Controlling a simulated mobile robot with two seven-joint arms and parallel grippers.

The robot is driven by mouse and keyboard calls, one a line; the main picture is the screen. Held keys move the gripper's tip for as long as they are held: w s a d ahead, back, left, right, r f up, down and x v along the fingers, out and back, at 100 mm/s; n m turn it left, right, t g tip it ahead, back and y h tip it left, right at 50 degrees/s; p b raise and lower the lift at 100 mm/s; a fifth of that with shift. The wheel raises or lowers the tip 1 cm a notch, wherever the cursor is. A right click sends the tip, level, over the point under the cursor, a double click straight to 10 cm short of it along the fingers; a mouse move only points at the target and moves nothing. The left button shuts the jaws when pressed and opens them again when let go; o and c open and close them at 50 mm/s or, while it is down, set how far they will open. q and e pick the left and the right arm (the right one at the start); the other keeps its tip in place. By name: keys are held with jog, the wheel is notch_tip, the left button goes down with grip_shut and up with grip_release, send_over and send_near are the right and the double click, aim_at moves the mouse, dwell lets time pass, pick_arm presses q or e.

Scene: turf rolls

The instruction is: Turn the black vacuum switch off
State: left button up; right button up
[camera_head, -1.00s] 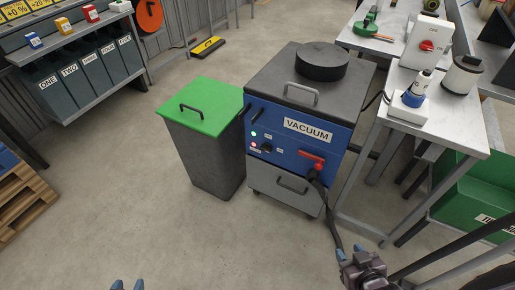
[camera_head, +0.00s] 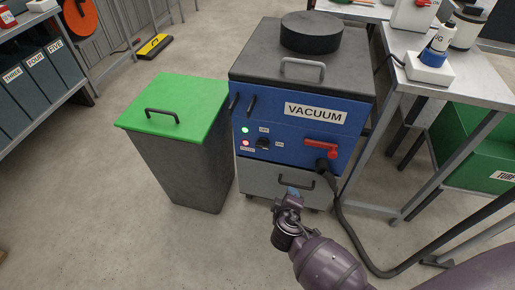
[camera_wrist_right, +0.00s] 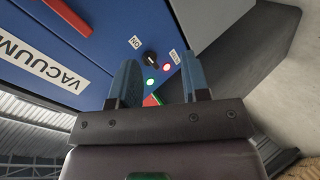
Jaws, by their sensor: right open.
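The black vacuum switch (camera_head: 263,143) is a small round knob on the blue front of the vacuum (camera_head: 316,113). A green light and a red light glow to its left. The knob also shows in the right wrist view (camera_wrist_right: 150,58), near a label reading ON; its exact setting is too small to tell. My right gripper (camera_head: 292,191) is in front of the grey lower drawer, below the switch. In the wrist view its blue fingers (camera_wrist_right: 158,78) are apart and empty, with the knob seen beyond and between them, not touched. My left gripper is out of view.
A red lever (camera_head: 321,148) and a black hose (camera_head: 345,215) are right of the switch. A green-lidded bin (camera_head: 176,105) stands left of the vacuum. A metal table (camera_head: 468,80) stands at the right. The floor in front is mostly clear.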

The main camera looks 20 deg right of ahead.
jog(key=w+a+f+n+t+h+b, duration=0.2)
jog(key=w+a+f+b, duration=0.15)
jog(key=w, duration=0.45)
jog(key=n+t+h+b, duration=0.1)
jog(key=t+h+b, duration=0.1)
jog(key=b, duration=0.1)
send_near(262, 148)
jog(key=b+x, duration=0.1)
jog(key=x, duration=0.7)
jog(key=shift+w+f, duration=0.1)
jog(key=shift+w, duration=0.1)
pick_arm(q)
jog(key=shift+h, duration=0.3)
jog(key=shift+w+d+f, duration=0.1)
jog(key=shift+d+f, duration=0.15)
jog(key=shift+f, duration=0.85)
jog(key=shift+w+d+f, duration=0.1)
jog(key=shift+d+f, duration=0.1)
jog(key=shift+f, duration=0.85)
pick_arm(e)
jog(key=shift+x, duration=0.95)
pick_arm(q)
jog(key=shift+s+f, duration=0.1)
pick_arm(e)
grip_shut()
